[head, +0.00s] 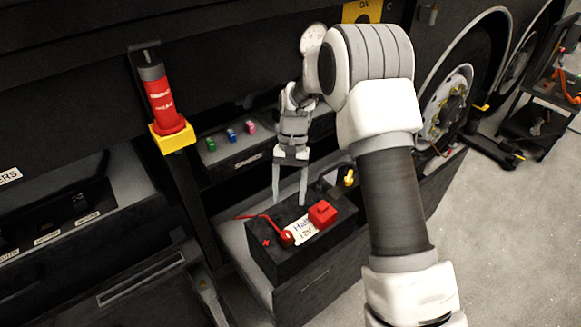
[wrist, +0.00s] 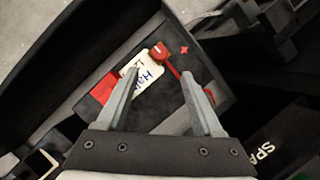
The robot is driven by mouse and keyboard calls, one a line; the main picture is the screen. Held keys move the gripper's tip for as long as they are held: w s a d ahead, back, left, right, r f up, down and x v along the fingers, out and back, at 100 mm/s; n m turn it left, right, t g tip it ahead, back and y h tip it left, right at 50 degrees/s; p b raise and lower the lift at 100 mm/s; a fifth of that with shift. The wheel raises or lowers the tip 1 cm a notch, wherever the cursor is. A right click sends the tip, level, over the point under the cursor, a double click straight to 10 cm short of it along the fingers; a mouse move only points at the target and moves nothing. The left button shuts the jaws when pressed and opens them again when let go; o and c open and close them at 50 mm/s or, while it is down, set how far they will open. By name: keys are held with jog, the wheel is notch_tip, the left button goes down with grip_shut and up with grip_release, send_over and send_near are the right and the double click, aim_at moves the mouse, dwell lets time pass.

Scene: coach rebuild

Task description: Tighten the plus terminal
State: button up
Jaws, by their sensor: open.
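The black battery (head: 283,268) sits in an open tray low in the coach's side. A red plus mark (head: 266,243) is on its top, and beside it is a round red terminal piece (head: 287,239) with a red cable (head: 262,217) running to it. My gripper (head: 289,203) is open and empty above the battery, fingers pointing down. In the wrist view, the terminal piece (wrist: 160,53) shows just beyond and between the fingertips (wrist: 161,71), with the plus mark (wrist: 184,50) to its right. I cannot tell the exact height gap.
A red block (head: 322,213) and a white handwritten label (head: 302,231) are on the battery top. A yellow-topped part (head: 349,177) stands behind it. Green, blue and pink pieces (head: 231,134) line a shelf above. A red extinguisher (head: 161,98) hangs left.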

jog(key=v, duration=0.7)
jog(key=shift+r, duration=0.15)
jog(key=s+d+r+n+t, duration=0.1)
jog(key=s+d+r+t, duration=0.15)
jog(key=s+r, duration=0.4)
jog(key=s+d+r+t, duration=0.2)
jog(key=s+d+r, duration=0.15)
jog(key=r, duration=0.65)
jog(key=s+d+r+t, duration=0.1)
jog(key=s+d+t, duration=0.1)
jog(key=s, duration=0.5)
jog(key=s+d+r+n+t+h+p, duration=0.1)
jog(key=s+d+t, duration=0.2)
jog(key=s, duration=0.5)
jog(key=shift+s+r, duration=0.15)
jog(key=shift+s, duration=0.15)
